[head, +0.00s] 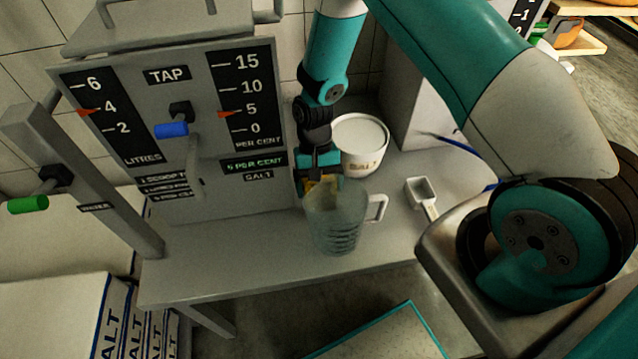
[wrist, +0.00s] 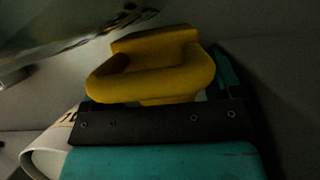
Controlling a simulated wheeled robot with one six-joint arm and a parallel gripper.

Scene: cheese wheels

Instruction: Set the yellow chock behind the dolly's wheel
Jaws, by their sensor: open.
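The yellow chock (wrist: 155,72) fills the middle of the wrist view, directly in front of my gripper. It has a thick rounded body with a hollow in it. In the head view my gripper (head: 318,178) points down to the counter behind a clear jug, with a bit of yellow at its tips, partly hidden by the jug. My gripper is open, with the chock close at its jaws; whether the fingers touch it is hard to tell. I cannot make out the dolly or its wheel in either view.
The clear measuring jug (head: 338,225) stands just in front of my gripper. A white salt tub (head: 361,146) is close behind on the right, and a scoop (head: 422,194) lies farther right. A grey tap panel (head: 178,120) stands left. The counter's front left (head: 220,260) is bare.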

